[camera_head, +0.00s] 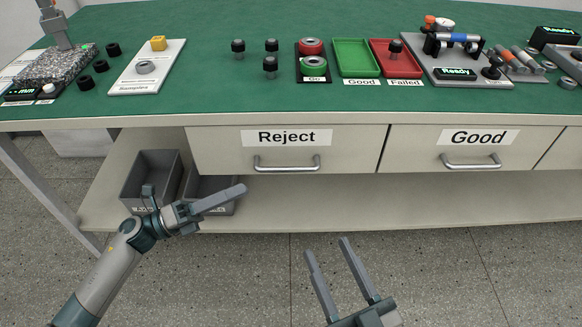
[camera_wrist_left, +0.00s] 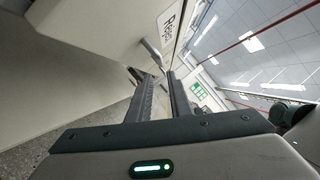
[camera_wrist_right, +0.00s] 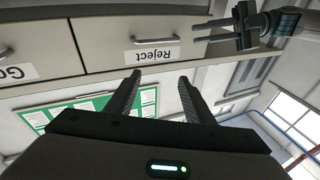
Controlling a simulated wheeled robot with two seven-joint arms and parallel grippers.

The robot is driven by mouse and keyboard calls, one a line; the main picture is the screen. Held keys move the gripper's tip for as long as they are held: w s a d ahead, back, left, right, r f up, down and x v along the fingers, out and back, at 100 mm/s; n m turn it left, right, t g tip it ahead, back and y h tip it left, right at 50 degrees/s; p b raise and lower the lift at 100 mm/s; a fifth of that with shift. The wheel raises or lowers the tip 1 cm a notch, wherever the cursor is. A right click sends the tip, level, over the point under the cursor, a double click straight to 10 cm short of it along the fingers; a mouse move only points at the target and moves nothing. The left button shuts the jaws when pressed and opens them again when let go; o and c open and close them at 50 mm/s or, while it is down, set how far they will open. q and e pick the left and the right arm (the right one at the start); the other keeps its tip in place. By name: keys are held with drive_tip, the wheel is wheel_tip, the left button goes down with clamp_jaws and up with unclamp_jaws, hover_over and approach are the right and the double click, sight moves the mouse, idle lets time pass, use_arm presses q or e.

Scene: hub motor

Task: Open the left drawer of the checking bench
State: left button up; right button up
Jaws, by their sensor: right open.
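The checking bench (camera_head: 150,118) has a left drawer (camera_head: 350,146) labelled Reject, with its front flush beside the neighbouring drawer. Its silver bar handle (camera_head: 286,166) also shows in the left wrist view (camera_wrist_left: 151,48) and right wrist view (camera_wrist_right: 158,41). My left gripper (camera_head: 240,191) is below and left of the handle, apart from it. In the left wrist view a narrow gap shows between its fingers, with the handle just beyond the tips and nothing held. My right gripper (camera_head: 328,248) is open and empty, lower and in front of the bench.
The Good drawer (camera_head: 420,150) is to the right. Grey bins (camera_head: 150,180) stand on the lower shelf (camera_head: 400,200) behind my left arm. Small parts, a green tray (camera_head: 355,55) and a red tray (camera_head: 408,68) are on the bench top. Floor in front is clear.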

sight(291, 169)
use_arm(q)
drive_tip(key=x, duration=1.4)
drive_tip(key=shift+d, duration=0.1)
use_arm(e)
drive_tip(key=shift+w+d+f+g, duration=0.15)
drive_tip(key=shift+f+g, duration=0.1)
drive_tip(key=shift+f, duration=0.3)
drive_tip(key=shift+w+a+f+g, duration=0.15)
drive_tip(key=shift+f+g, duration=0.1)
drive_tip(key=shift+f, duration=0.25)
drive_tip(key=shift+d, duration=0.15)
use_arm(q)
clamp_jaws()
